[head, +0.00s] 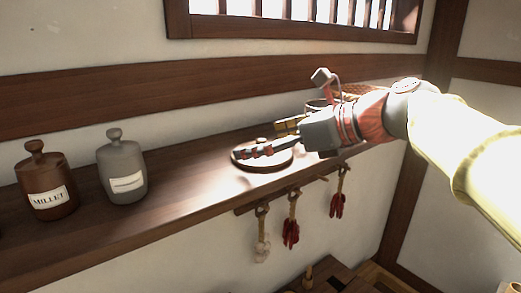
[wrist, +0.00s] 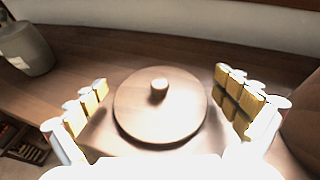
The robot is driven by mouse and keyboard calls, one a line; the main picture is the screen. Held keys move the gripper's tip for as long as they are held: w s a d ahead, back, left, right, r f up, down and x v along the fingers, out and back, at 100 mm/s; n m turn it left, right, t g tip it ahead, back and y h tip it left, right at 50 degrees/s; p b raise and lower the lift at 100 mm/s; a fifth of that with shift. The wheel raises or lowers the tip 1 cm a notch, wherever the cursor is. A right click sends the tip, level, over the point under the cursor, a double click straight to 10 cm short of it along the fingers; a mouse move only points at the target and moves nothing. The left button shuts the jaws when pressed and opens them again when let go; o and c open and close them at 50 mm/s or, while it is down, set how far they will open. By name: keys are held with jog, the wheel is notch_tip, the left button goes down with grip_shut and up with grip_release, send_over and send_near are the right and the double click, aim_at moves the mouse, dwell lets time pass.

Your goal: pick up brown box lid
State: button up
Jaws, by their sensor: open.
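The brown box lid (wrist: 137,108) is a round wooden disc with a small knob in its middle. It lies flat on the wooden shelf. In the head view the lid (head: 242,161) shows partly behind my gripper (head: 262,139). In the wrist view my gripper (wrist: 168,104) is open, with one yellow-padded finger to the left of the lid and one to the right. Neither finger visibly grips it. The jaws are empty, with the knob between them.
On the shelf (head: 195,172) a brown jar labelled MILLET (head: 44,186) and a grey jar (head: 122,170) stand to the left. Red bundles (head: 291,232) hang below the shelf's front edge. The wall (head: 80,60) rises close behind. The shelf is bare between grey jar and lid.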

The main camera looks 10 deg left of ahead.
jog(key=c, duration=0.3)
jog(key=c, duration=1.5)
jog(key=shift+r, duration=0.1)
jog(key=shift+c, duration=0.5)
